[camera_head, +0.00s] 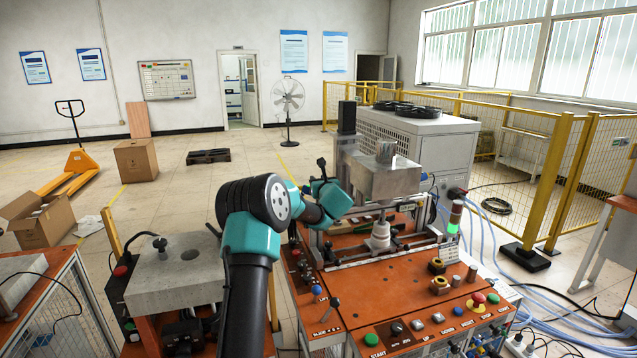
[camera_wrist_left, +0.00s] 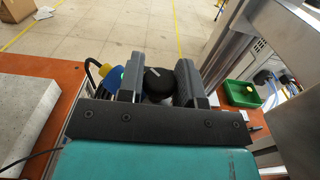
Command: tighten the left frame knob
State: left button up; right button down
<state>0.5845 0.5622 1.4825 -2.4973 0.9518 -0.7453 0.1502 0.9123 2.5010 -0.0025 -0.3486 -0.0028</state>
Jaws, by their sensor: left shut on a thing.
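In the left wrist view, a round black knob (camera_wrist_left: 157,82) with a pale mark on its top sits between the two dark fingers of my left gripper (camera_wrist_left: 158,72). The gripper is shut on it, one finger on each side. In the head view, my left arm reaches to the left side of the metal frame (camera_head: 385,180) on the heater bench. The knob and fingertips are hidden there behind my arm. My right gripper is in neither view.
A grey block (camera_head: 175,275) stands left of my arm. The wrist view shows a blue connector (camera_wrist_left: 112,77) close left of the fingers and a green bin (camera_wrist_left: 240,93) to the right.

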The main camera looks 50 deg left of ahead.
pick_arm(q)
jog(key=shift+m+t+h, duration=0.7)
jog(key=shift+m+t, duration=0.2)
jog(key=shift+t, duration=0.3)
jog(key=o, duration=0.9)
jog(key=v, duration=1.7)
jog(key=shift+s+d, duration=0.1)
jog(key=shift+d, duration=0.1)
jog(key=shift+c, duration=0.2)
